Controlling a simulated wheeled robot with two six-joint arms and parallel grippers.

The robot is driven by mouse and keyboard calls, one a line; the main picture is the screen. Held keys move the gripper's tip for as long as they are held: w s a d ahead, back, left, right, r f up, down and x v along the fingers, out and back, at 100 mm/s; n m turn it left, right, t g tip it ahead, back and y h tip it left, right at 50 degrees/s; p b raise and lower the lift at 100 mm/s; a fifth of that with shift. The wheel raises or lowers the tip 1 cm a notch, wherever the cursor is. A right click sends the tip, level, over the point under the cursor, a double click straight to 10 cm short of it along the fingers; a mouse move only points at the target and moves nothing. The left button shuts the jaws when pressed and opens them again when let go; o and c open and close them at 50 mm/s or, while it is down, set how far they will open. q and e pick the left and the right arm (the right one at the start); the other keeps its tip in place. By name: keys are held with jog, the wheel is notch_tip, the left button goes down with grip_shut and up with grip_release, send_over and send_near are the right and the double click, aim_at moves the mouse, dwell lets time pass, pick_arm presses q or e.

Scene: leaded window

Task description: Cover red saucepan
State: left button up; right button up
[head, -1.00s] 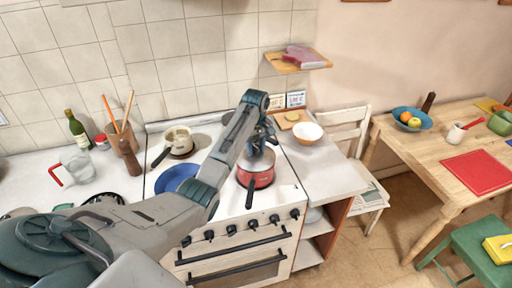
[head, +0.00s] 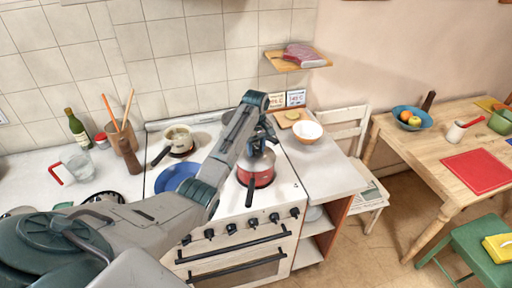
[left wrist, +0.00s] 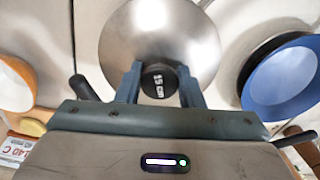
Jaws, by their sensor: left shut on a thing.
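The red saucepan (head: 257,180) stands on the right front of the stove, its dark handle (head: 249,196) toward the front edge. A round grey metal lid (head: 262,163) is at its top, partly behind my arm. I cannot tell whether it is fully seated. In the left wrist view the lid (left wrist: 137,42) is large, with a black knob marked "15 cm" (left wrist: 160,82). My left gripper (head: 259,142) is shut on this knob; its fingers (left wrist: 160,88) lie on both sides. My right gripper is not in view.
A shelf (head: 298,61) hangs above.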

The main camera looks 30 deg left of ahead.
pick_arm(q)
jog(key=o, duration=1.7)
jog(key=shift+r, duration=3.55)
